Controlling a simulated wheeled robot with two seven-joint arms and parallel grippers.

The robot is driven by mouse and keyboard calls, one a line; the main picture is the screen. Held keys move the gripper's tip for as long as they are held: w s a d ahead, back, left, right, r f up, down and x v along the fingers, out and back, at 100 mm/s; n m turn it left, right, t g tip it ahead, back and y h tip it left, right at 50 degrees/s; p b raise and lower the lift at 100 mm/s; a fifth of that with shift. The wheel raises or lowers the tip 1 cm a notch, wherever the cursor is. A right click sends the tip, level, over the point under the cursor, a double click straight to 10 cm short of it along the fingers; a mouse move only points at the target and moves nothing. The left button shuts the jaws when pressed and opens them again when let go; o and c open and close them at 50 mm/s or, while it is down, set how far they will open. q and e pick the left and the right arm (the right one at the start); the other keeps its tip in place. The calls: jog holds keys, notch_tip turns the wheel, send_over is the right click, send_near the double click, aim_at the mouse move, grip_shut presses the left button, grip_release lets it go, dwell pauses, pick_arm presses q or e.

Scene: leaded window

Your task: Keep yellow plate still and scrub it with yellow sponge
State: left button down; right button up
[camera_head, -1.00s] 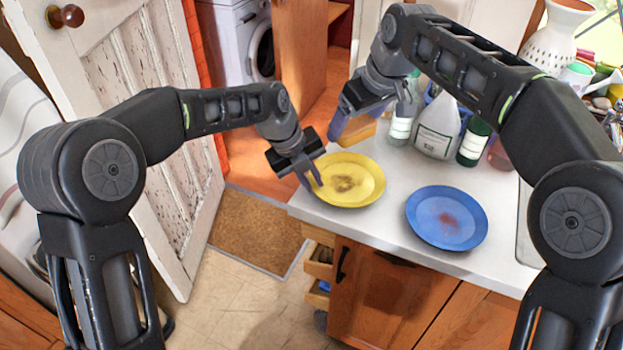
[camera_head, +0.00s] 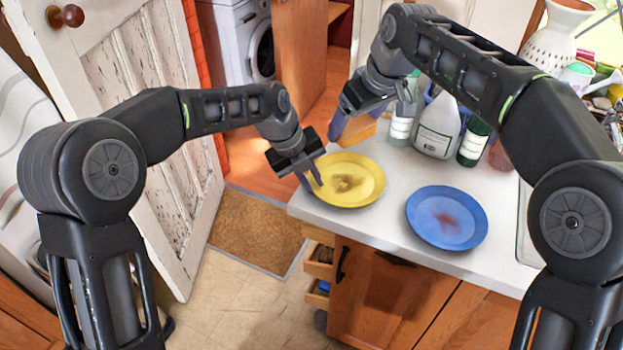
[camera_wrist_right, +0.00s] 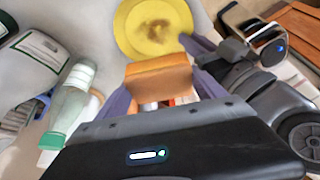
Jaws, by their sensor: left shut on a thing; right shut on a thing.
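The yellow plate (camera_head: 367,190) lies on the counter's left corner with a brown smudge in its middle. It also shows in the right wrist view (camera_wrist_right: 130,28). My left gripper (camera_head: 313,182) is shut on the plate's left rim. My right gripper (camera_head: 352,122) is behind the plate, shut on the yellow sponge, which looks orange-yellow (camera_head: 358,133). In the right wrist view, the sponge (camera_wrist_right: 158,78) sits between the two purple fingers, apart from the smudge in the picture. I cannot tell its exact height above the counter.
A blue plate (camera_head: 424,218) with a reddish smudge lies to the right of the yellow plate. A white spray bottle (camera_head: 437,128) and green-topped bottles (camera_head: 473,143) stand behind, close to the right gripper. Counter between the plates is clear.

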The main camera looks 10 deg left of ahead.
aim_at(343, 182)
dwell(0.4)
jog(key=shift+w+d+f, duration=0.1)
jog(key=shift+d+f, duration=0.1)
jog(key=shift+d, duration=0.05)
jog(key=f, duration=0.2)
jog(key=w+d+f, duration=0.1)
jog(key=shift+d, duration=0.1)
jog(key=shift+s+a+f+n+g+y, duration=0.2)
jog(key=shift+f+n+g, duration=0.35)
jog(key=shift+n, duration=0.95)
jog(key=shift+s+a+f+n+g+y, duration=0.1)
jog(key=shift+a+f+n+g+y, duration=0.4)
jog(key=shift+n, duration=1)
jog(key=shift+s+a+f+n+g+y, duration=0.1)
jog(key=shift+f+n+g, duration=0.45)
jog(key=shift+n, duration=0.95)
jog(key=shift+f, duration=0.15)
jog(key=shift+f, duration=3.1)
jog(key=shift+f, duration=0.6)
